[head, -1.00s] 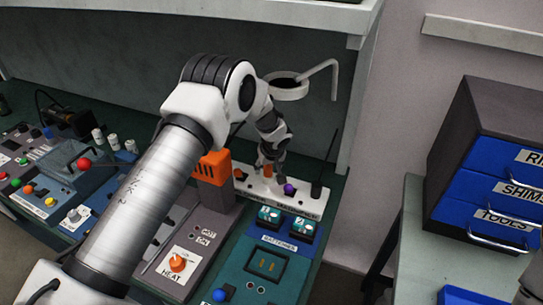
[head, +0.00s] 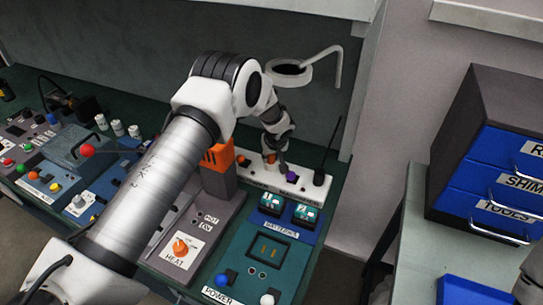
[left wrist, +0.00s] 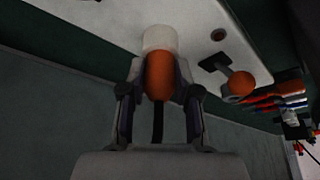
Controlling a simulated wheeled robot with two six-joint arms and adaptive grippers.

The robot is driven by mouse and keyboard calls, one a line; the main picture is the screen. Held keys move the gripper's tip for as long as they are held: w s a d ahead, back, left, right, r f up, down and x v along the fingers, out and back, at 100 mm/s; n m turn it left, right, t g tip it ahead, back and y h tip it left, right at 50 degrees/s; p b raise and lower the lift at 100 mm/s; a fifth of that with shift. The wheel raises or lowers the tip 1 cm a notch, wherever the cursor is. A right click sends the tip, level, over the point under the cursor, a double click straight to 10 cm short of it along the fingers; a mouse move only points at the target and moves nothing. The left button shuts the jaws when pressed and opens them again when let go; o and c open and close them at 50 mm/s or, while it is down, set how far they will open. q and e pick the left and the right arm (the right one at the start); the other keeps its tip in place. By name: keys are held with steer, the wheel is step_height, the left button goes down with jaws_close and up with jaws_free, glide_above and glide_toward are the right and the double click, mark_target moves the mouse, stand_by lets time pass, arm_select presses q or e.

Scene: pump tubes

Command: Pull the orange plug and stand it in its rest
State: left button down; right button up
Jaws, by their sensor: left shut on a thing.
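The orange plug (left wrist: 160,75) is held between the fingers of my left gripper (left wrist: 160,88) in the left wrist view. Its far end meets a white round collar (left wrist: 159,39) at the white panel; whether it is fully seated I cannot tell. A black cable (left wrist: 158,122) runs from the plug between the fingers. In the head view the plug (head: 271,157) is a small orange patch at the left gripper (head: 272,156), mostly hidden, over the white panel (head: 302,190). I cannot pick out the plug's rest.
A purple plug (head: 292,176) stands close right of the gripper. An orange-knobbed lever (left wrist: 240,83) is beside the held plug. A ring lamp (head: 289,71) hangs behind my arm, and an orange block (head: 218,158) stands left. Battery blocks (head: 271,204) sit in front.

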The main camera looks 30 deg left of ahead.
arm_select(q)
steer(key=shift+w+r, duration=0.1)
steer(key=shift+r, duration=0.35)
steer(key=shift+r, duration=0.15)
stand_by(0.4)
steer(key=shift+r+p, duration=0.8)
steer(key=shift+r, duration=1.3)
